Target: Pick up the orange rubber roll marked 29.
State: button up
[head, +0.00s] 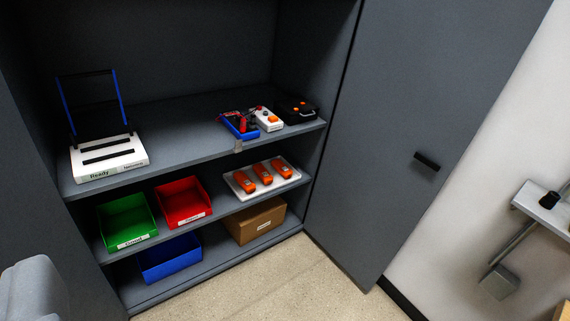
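Three orange pieces lie side by side on a white tray (238,188) on the middle shelf: a left one (244,181), a middle one (262,173) and a right one (281,168). They are small in the head view. I cannot read any number on them, nor tell whether one is the rubber roll marked 29. My gripper does not show in this view.
An open grey cabinet holds a white "Ready" stand (108,158), a blue tray (240,128) and a black case (297,109) on top. Below are green (127,222), red (184,202) and blue (170,258) bins and a cardboard box (256,222). The floor (290,285) in front is clear.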

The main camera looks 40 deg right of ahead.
aim_at(277, 164)
jog(key=z, duration=0.3)
jog(key=i, duration=1.25)
jog(key=z, duration=1)
jog(key=i, duration=0.8)
jog(key=z, duration=0.5)
